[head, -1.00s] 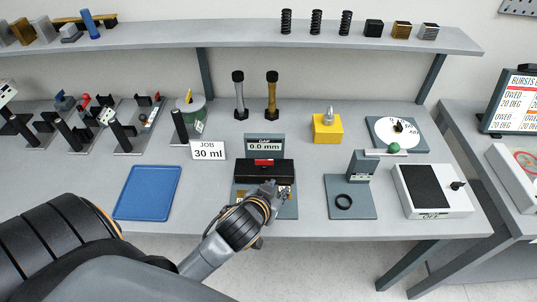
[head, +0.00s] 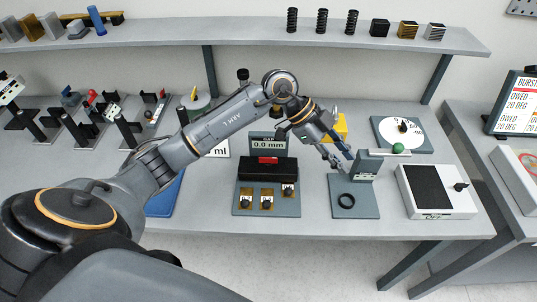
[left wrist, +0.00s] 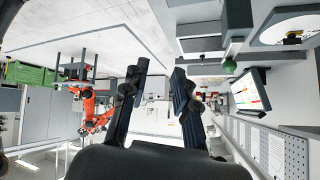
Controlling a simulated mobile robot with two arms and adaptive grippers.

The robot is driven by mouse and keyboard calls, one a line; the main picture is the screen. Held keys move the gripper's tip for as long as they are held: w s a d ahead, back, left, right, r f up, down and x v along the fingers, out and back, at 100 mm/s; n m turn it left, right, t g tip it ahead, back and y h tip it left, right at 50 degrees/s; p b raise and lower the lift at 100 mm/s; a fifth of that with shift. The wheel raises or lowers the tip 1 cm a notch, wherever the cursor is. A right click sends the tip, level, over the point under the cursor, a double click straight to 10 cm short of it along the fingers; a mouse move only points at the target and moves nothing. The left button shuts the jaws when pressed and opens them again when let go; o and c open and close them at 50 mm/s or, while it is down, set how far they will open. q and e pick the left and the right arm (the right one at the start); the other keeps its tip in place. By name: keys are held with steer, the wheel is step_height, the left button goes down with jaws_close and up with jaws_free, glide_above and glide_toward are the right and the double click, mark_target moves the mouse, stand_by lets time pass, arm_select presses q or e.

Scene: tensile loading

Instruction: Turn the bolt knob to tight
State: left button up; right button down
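A white round dial (head: 388,124) with a black knob (head: 403,127) at its middle lies on a grey plate at the back right of the bench; its markings are too small to read. The dial also shows at the top right of the left wrist view (left wrist: 272,34). Three small black knobs on gold plates sit along the front of the gap gauge unit (head: 267,170). I cannot tell for certain which is the bolt knob. My left gripper (head: 341,157) is open and empty, left of the dial, near the post of the green-ball stand. My right gripper is not in view.
The stand (head: 367,209) carries a green ball (head: 398,148) on an arm and a black ring (head: 346,200) on its base. A white box (head: 455,203) stands right of it. A yellow block (head: 341,126) is partly hidden behind my gripper. The bench front is clear.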

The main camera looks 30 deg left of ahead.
arm_select(q)
steer(key=w+a+n+g+y, duration=0.1)
steer(key=a+n+y, duration=0.35)
steer(key=a, duration=0.75)
steer(key=r+n+g+y, duration=0.1)
steer(key=n+y, duration=0.1)
steer(key=y, duration=0.3)
glide_above(268, 158)
steer(key=shift+h, duration=0.25)
step_height(268, 158, down, 14)
steer(key=p, duration=0.4)
steer(key=shift+w+r, duration=0.1)
steer(key=shift+r, duration=0.1)
steer(key=shift+c, duration=0.2)
jaws_close()
